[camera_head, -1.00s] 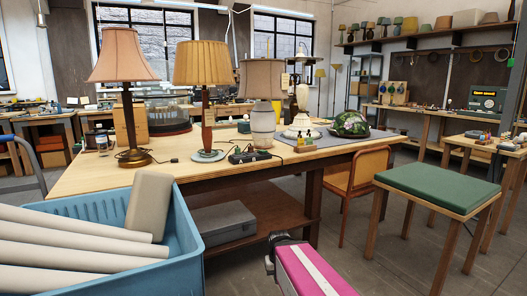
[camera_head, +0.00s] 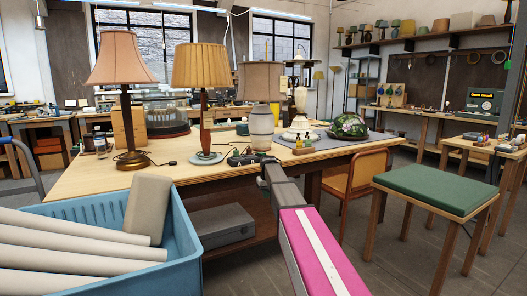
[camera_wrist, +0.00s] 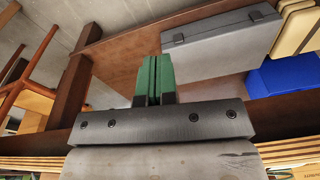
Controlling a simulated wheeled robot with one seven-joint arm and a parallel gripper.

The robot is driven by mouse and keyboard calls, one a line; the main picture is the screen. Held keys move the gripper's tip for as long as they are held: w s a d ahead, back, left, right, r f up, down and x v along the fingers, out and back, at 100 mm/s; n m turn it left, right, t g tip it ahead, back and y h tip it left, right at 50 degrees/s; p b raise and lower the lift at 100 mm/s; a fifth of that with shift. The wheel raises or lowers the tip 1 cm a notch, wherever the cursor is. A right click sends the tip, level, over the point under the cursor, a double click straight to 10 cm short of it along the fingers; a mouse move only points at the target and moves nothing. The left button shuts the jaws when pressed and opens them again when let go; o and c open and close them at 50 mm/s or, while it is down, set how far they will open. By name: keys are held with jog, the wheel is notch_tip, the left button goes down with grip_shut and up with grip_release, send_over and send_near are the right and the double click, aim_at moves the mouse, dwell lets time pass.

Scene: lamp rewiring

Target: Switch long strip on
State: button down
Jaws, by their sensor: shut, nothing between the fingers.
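A dark power strip (camera_head: 240,160) lies near the front edge of the wooden workbench, in front of the lamps. It is small in the head view and partly hidden behind the end of my arm, so I cannot make out its switch. My gripper (camera_wrist: 154,64) is shut and empty, its green fingers together in the wrist view. In the head view my arm reaches up to the bench's front edge, close to the strip. I cannot tell whether the fingers touch it. The strip is not visible in the wrist view.
Lamps with pink (camera_head: 122,57), pleated tan (camera_head: 207,65) and brown (camera_head: 261,82) shades stand behind the strip. A blue crate (camera_head: 184,224) with pale rolls is at front left. A green-topped stool (camera_head: 440,188) is at right. A grey case (camera_wrist: 222,40) lies on the bench's lower shelf.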

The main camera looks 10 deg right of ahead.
jog(key=w+d+r+n, duration=0.1)
jog(key=w+d+r, duration=0.1)
jog(key=w+r, duration=1)
jog(key=w+d+r+t, duration=0.1)
jog(key=w+r, duration=1)
jog(key=r, duration=0.7)
jog(key=shift+w+d+n, duration=0.4)
jog(key=x, duration=0.8)
jog(key=s+x, duration=0.1)
jog(key=x, duration=0.3)
jog(key=shift+f, duration=0.95)
jog(key=shift+f, duration=0.1)
